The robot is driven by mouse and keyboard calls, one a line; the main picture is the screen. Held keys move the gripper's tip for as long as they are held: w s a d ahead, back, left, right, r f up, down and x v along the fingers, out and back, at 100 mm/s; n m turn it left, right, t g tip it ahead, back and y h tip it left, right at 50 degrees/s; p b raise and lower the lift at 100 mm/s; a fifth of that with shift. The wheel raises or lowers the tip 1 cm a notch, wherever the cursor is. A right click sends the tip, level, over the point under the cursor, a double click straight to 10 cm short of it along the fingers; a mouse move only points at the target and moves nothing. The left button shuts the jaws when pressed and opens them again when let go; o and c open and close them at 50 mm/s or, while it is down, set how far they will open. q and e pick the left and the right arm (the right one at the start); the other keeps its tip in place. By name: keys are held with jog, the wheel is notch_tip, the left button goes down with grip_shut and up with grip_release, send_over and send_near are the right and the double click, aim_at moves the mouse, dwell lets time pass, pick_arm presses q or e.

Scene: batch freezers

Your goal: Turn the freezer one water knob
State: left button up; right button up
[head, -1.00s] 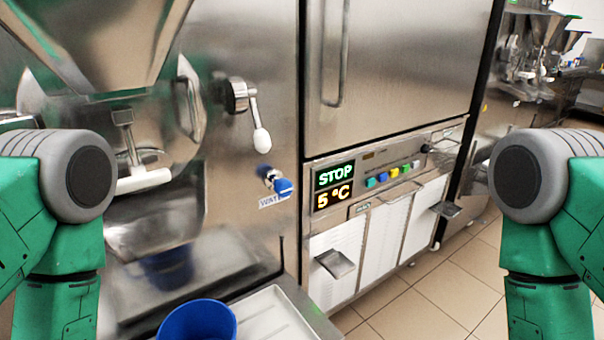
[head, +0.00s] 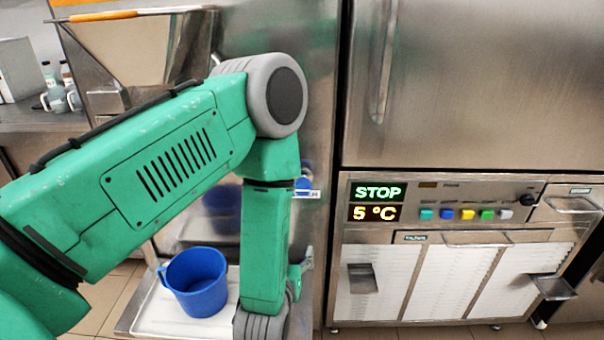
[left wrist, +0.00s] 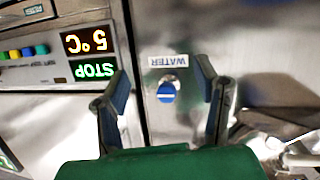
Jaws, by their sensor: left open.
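The blue water knob (left wrist: 167,91) is on the freezer's steel front, beside a white WATER label (left wrist: 168,61). The left wrist view is upside down. My left gripper (left wrist: 163,80) is open there, with one dark finger on each side of the knob in the picture. I see no contact with the knob. In the head view my left arm covers most of the freezer's front. A bit of the blue knob (head: 303,184) shows just right of the arm, above the label. The gripper itself is mostly hidden there behind my forearm. My right gripper is out of view.
A blue jug (head: 195,283) stands on a white tray (head: 150,318) below the freezer. To the right is a steel cabinet with a STOP and 5 °C display (head: 376,203) and coloured buttons. A counter (head: 35,117) with bottles is at the far left.

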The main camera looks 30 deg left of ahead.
pick_arm(q)
notch_tip(320, 180, up, 6)
jog(key=w+n+t+y, duration=0.2)
jog(key=y, duration=0.1)
send_near(306, 189)
jog(key=x, duration=0.5)
jog(key=a+x, duration=0.1)
jog(key=x, duration=0.2)
jog(key=s+x, duration=0.1)
jog(key=x, duration=0.2)
jog(key=shift+w+a+f, duration=0.1)
jog(key=shift+a+f, duration=0.2)
jog(key=shift+f, duration=0.1)
jog(key=shift+w+d+r, duration=0.2)
jog(key=shift+w+d, duration=0.15)
jog(key=shift+d, duration=0.1)
jog(key=shift+d+r, duration=0.15)
jog(key=shift+d, duration=0.2)
jog(key=shift+a, duration=0.25)
jog(key=c, duration=0.7)
jog(key=shift+a, duration=0.3)
jog(key=c, duration=0.5)
jog(key=shift+a, duration=0.15)
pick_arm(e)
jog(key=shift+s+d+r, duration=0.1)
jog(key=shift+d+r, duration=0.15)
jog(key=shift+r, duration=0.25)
